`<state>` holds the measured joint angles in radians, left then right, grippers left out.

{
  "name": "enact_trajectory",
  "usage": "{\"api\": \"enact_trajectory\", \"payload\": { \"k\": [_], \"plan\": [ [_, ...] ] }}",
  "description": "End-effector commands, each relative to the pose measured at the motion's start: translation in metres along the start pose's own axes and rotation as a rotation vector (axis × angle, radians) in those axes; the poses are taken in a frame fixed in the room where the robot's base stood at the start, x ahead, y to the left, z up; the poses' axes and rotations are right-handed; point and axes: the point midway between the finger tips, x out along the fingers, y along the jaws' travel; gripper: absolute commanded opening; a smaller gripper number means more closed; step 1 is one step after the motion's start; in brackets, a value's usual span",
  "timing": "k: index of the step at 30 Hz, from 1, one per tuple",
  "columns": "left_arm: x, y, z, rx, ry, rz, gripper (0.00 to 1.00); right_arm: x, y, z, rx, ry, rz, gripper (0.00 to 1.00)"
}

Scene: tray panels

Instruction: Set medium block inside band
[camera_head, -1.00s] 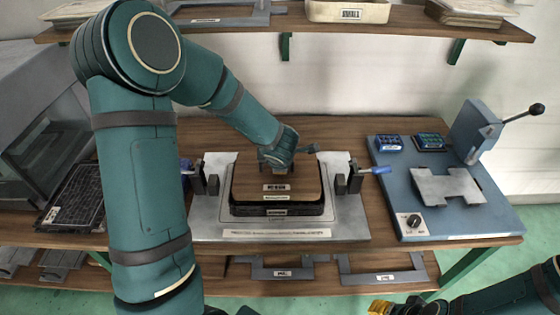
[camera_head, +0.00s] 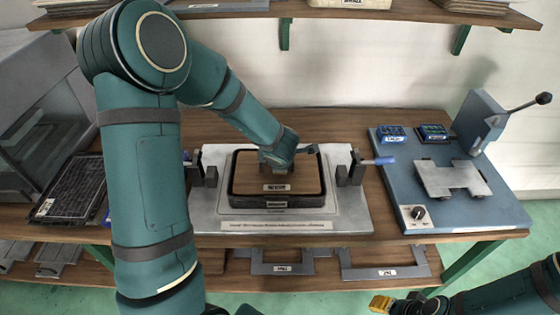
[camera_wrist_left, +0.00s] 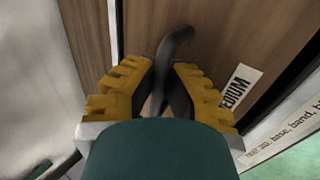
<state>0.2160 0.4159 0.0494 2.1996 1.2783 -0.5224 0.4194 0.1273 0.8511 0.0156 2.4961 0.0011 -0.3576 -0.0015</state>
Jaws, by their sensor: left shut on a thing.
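The medium block (camera_head: 262,184) is a brown wooden slab with a white label. It lies inside the black band (camera_head: 277,203), a dark rectangular frame on the grey base plate (camera_head: 225,212). The band's rim shows around the block's front and sides; the far side is partly hidden by my arm. My left gripper (camera_head: 275,162) is over the block. In the left wrist view its yellow fingers (camera_wrist_left: 160,88) are shut on the block's dark curved handle (camera_wrist_left: 172,42), beside the MEDIUM label. My right gripper (camera_head: 382,304) is low at the bottom right, away from the block.
Clamps with blue handles (camera_head: 378,161) stand at both sides of the plate. A blue press station (camera_head: 450,210) is to the right. A black mesh tray (camera_head: 70,190) is to the left. Grey frames (camera_head: 283,268) lie on the lower shelf.

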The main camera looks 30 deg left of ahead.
Motion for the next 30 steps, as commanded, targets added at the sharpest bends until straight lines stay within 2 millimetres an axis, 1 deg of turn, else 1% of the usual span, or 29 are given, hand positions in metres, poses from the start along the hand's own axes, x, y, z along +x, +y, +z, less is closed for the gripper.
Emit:
{"api": "enact_trajectory", "payload": {
  "k": [30],
  "plan": [
    [0.0060,-0.0034,0.0002,0.001,0.000,0.002,0.00,0.0041,0.0016,0.0006,0.000,0.000,0.000,0.47]
  ]
}}
